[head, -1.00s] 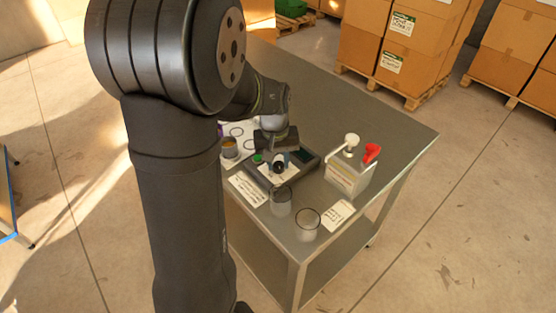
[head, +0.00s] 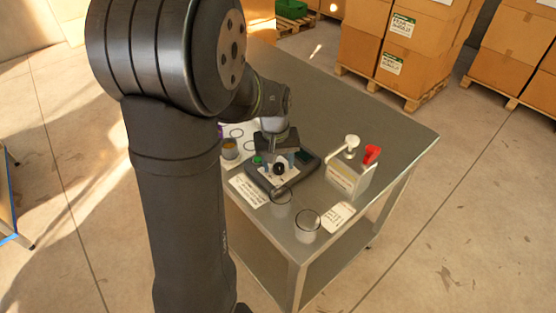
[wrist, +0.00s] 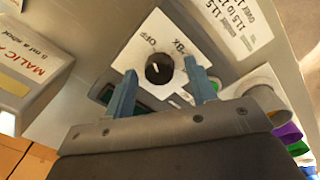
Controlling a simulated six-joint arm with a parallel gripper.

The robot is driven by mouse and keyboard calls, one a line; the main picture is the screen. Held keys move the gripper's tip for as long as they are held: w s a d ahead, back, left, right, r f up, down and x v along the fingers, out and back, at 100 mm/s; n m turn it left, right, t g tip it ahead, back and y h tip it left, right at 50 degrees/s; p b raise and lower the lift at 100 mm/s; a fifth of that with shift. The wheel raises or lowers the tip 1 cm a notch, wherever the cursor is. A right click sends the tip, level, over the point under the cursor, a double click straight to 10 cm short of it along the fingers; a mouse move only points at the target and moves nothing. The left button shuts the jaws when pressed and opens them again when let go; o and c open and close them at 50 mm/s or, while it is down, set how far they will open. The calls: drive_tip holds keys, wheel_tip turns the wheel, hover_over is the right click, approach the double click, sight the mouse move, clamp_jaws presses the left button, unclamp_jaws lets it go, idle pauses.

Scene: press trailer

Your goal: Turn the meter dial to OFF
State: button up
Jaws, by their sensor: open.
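The meter (head: 308,163) is a dark box on the steel table with a white dial plate. Its round black dial (head: 279,169) sits on that plate, and it also shows in the wrist view (wrist: 159,70). The plate (wrist: 148,24) reads OFF at the dial's upper left and has another mark at its upper right. I cannot tell clearly where the dial points. My gripper (wrist: 160,66) is open, with one blue-grey finger on each side of the dial and a visible gap to each. In the head view my gripper (head: 280,157) is over the meter.
Two clear beakers (head: 307,226) (head: 280,202) and paper labels are in front. An amber-filled container (head: 230,149) stands left. The table's back right (head: 370,115) is clear.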

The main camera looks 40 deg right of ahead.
sight(275, 166)
wheel_tip(275, 166, up, 17)
drive_tip(key=shift+w+a+r, duration=0.2)
drive_tip(key=shift+w+a, duration=0.05)
drive_tip(key=shift+a, duration=0.15)
idle(0.5)
drive_tip(key=f, duration=1.7)
drive_tip(key=shift+s+d+f, duration=0.25)
drive_tip(key=shift+s+d, duration=0.05)
drive_tip(key=shift+d, duration=0.1)
drive_tip(key=shift+r, duration=0.1)
